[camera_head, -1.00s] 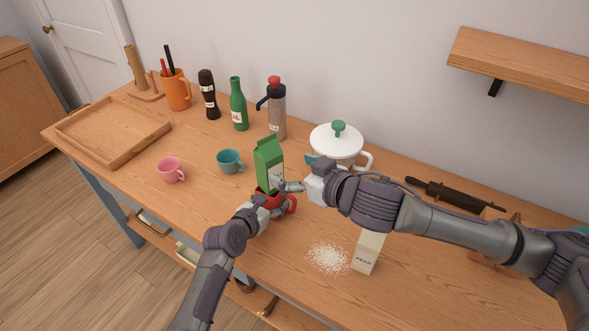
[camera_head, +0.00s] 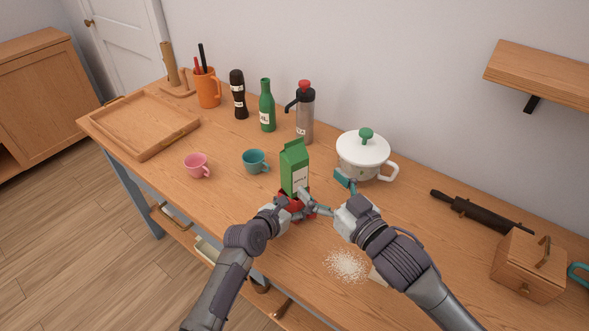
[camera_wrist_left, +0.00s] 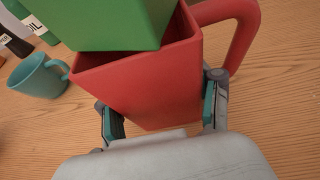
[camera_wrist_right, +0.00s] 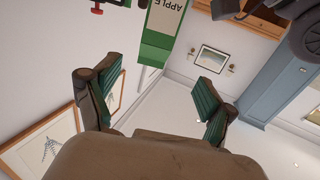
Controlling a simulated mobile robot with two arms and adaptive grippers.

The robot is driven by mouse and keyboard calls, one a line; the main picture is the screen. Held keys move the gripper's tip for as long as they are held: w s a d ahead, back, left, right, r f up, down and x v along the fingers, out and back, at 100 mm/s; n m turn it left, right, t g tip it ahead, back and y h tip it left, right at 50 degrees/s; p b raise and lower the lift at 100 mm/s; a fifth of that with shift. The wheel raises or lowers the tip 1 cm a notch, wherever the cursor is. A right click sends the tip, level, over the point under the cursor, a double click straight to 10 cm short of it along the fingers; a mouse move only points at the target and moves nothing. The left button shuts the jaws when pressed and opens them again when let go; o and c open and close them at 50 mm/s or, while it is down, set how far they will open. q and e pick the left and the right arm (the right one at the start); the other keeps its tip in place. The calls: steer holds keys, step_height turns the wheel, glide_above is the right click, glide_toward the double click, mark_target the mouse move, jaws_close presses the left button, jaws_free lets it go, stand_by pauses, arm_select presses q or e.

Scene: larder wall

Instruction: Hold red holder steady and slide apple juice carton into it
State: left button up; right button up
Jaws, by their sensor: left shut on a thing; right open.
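The green apple juice carton (camera_head: 294,168) stands roughly upright at the mouth of the red holder (camera_head: 286,211). In the left wrist view the carton's lower end (camera_wrist_left: 115,25) is at the holder's opening, with a strip of the inside showing; I cannot tell how deep it sits. My left gripper (camera_wrist_left: 162,112) is shut on the red holder (camera_wrist_left: 145,85), a finger on either side, its handle beyond. My right gripper (camera_head: 330,195) is open and empty, just right of the carton and apart from it. The carton (camera_wrist_right: 165,25) also shows beyond its fingers in the right wrist view.
A white pot (camera_head: 362,160) with a green knob stands close behind my right gripper. Teal (camera_head: 255,161) and pink (camera_head: 197,165) cups are left of the carton. Spilled white grains (camera_head: 347,265) lie in front. A wooden box (camera_head: 527,268) stands at right.

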mark_target(300, 159)
steer(key=x, duration=1.1)
steer(key=shift+w+d+f, duration=0.1)
steer(key=shift+w+d, duration=0.1)
steer(key=shift+w, duration=0.4)
jaws_close()
